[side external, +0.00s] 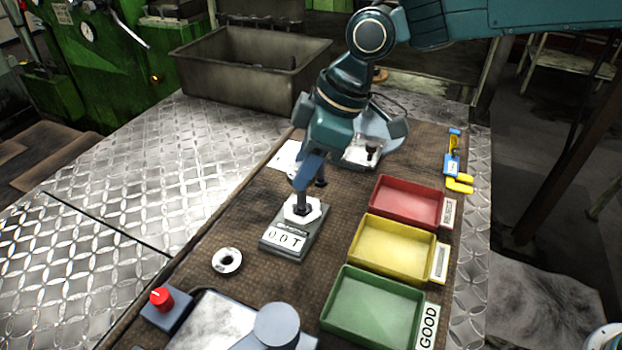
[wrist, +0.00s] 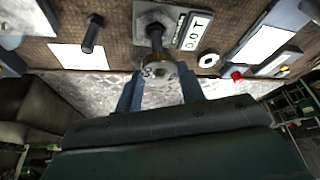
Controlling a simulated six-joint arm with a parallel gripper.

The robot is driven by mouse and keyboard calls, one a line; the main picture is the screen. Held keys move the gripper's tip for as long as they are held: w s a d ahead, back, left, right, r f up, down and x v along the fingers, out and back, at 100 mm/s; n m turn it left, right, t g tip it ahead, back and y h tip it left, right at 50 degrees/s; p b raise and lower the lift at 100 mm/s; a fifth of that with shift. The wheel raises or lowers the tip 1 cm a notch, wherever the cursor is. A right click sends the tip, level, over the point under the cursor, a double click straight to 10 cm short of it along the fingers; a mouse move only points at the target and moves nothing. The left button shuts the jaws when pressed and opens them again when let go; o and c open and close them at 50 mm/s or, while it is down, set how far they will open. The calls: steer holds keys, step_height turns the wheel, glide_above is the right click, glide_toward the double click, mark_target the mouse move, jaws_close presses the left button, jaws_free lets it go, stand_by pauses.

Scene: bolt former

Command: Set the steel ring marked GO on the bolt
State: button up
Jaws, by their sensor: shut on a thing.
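In the wrist view, my gripper (wrist: 159,88) is shut on a steel ring (wrist: 158,72) with dark markings, only partly readable. The dark bolt (wrist: 155,36) stands upright from a hexagonal head on a grey block. The held ring appears at the bolt's free end; I cannot tell whether it is around the bolt or just above it. In the side view, my gripper (side external: 308,180) is over the bolt (side external: 301,205), pointing down, and its fingers hide the held ring. A second ring (side external: 227,261) lies flat on the mat, left of the block (side external: 291,241).
Another dark bolt (wrist: 92,33) is beside the block, near a white sheet (wrist: 80,57). Red (side external: 408,222), yellow (side external: 392,262) and green (side external: 372,336) trays stand to the right. A red button box (side external: 166,315) is at front left. A large grey bin (side external: 250,95) stands behind.

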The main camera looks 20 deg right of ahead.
steer(key=shift+f, duration=0.5)
stand_by(0.9)
steer(key=o, duration=1.1)
steer(key=shift+o, duration=0.2)
steer(key=shift+r, duration=0.15)
steer(key=shift+r, duration=2.9)
steer(key=shift+d, duration=0.15)
